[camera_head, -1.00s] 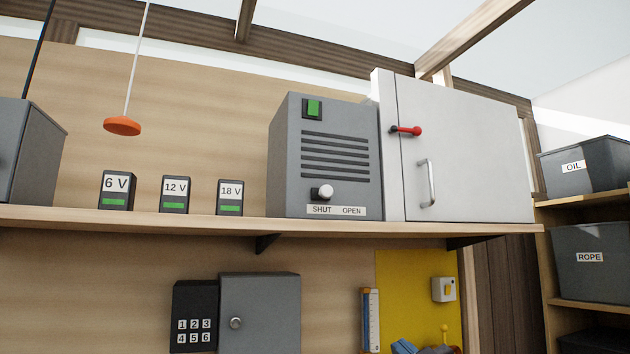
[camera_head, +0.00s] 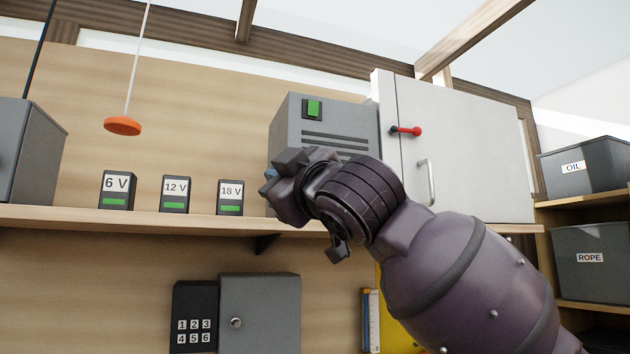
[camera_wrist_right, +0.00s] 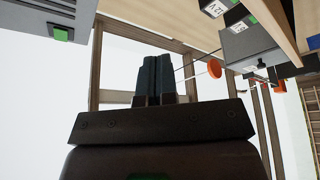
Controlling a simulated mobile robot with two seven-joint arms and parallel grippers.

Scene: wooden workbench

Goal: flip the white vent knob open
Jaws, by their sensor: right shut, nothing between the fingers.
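The grey vent box (camera_head: 325,112) stands on the shelf, with a green switch (camera_head: 313,108) at its top and dark slots below. My right arm covers its lower front, so the white knob and the SHUT/OPEN label are hidden in the head view. My right gripper (camera_head: 275,176) is in front of the box's lower left part; I cannot tell whether it touches the box. In the right wrist view the right gripper's fingers (camera_wrist_right: 153,60) are together and empty. A grey box with a green switch (camera_wrist_right: 61,33) shows at upper left there; no knob shows. My left gripper is not in view.
The 18 V battery (camera_head: 230,197) stands just left of my right gripper, with the 12 V (camera_head: 175,194) and 6 V (camera_head: 116,190) ones further left. A white cabinet (camera_head: 460,150) with a red-tipped lever (camera_head: 406,131) adjoins the box. An orange pull (camera_head: 122,126) hangs at left.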

